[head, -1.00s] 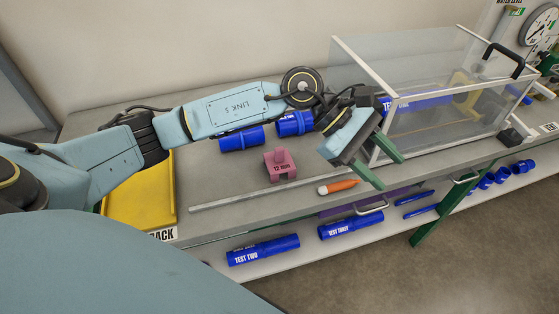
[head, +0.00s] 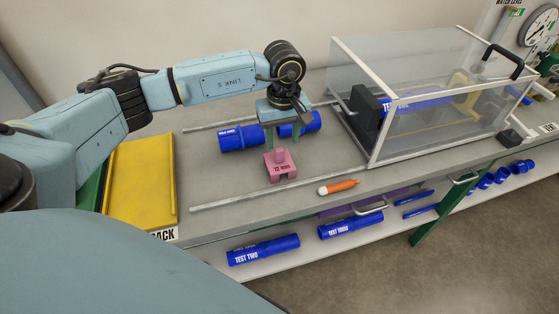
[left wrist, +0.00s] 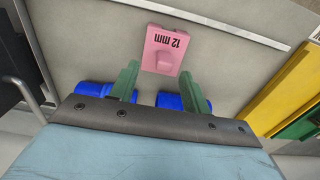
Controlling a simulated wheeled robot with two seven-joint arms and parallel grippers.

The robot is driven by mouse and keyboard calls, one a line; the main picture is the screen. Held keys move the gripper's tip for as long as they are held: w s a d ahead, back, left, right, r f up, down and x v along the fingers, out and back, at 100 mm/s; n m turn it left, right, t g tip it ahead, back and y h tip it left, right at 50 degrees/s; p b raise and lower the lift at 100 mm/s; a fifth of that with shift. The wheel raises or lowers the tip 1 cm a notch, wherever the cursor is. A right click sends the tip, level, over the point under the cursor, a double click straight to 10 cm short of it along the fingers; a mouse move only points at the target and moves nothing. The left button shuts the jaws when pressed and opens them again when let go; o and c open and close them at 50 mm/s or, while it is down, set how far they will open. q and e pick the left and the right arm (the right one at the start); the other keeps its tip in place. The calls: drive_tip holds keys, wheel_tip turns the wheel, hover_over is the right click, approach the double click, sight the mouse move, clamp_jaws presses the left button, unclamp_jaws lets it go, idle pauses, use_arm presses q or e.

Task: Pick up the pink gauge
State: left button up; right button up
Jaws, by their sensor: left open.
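The pink gauge (head: 281,167), marked 12 mm, lies on the grey bench top between two metal rails. It also shows in the left wrist view (left wrist: 165,48), just past the fingertips and roughly centred between them. My left gripper (head: 281,142) is open, its two green fingers pointing down above and just behind the gauge in the head view. In the left wrist view the fingers (left wrist: 161,70) are apart with nothing between them. Whether a finger touches the gauge I cannot tell. My right gripper is not in view.
Two blue couplings (head: 240,138) lie behind the gauge. An orange marker (head: 338,187) lies to its right, near the front edge. A clear-walled box (head: 440,120) stands at right and a yellow tray (head: 140,182) at left. Blue pipes (head: 264,250) lie on the lower shelf.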

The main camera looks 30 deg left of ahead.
sight(279, 149)
use_arm(q)
drive_tip(key=f, duration=0.3)
drive_tip(key=f+p, duration=0.1)
drive_tip(key=f, duration=0.1)
drive_tip(key=shift+s+a, duration=0.2)
drive_tip(key=shift+a, duration=0.15)
drive_tip(key=shift+f, duration=0.35)
clamp_jaws()
drive_tip(key=shift+r, duration=0.1)
